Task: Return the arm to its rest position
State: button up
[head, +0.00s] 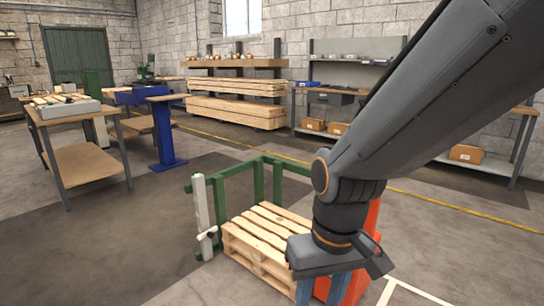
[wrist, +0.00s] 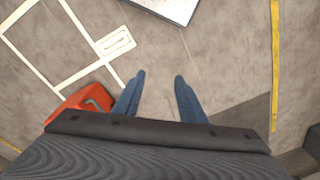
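My arm reaches down from the upper right of the head view, with my gripper (head: 321,288) low over the right side of the wooden pallet (head: 262,236). Its two blue fingers also show in the wrist view (wrist: 158,77), spread apart with bare floor between them. The gripper is open and holds nothing. In the head view the lower ends of the fingers are cut off by the picture edge. My wrist hides part of the pallet's right side.
A green frame (head: 258,181) with a pale post (head: 201,214) stands around the pallet's back and left. An orange-red object (head: 372,222) is close behind my wrist; a red object (wrist: 76,107) shows left of the fingers. Workbenches and shelves line the back. Open floor lies right.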

jog(key=s+d+r+m+h+p, duration=0.1)
jog(key=s+d+r+m+p, duration=0.1)
jog(key=d+r+p, duration=0.9)
jog(key=shift+s+d+r+m+p, duration=0.2)
jog(key=shift+r+m+p, duration=0.3)
jog(key=shift+r+p, duration=1.5)
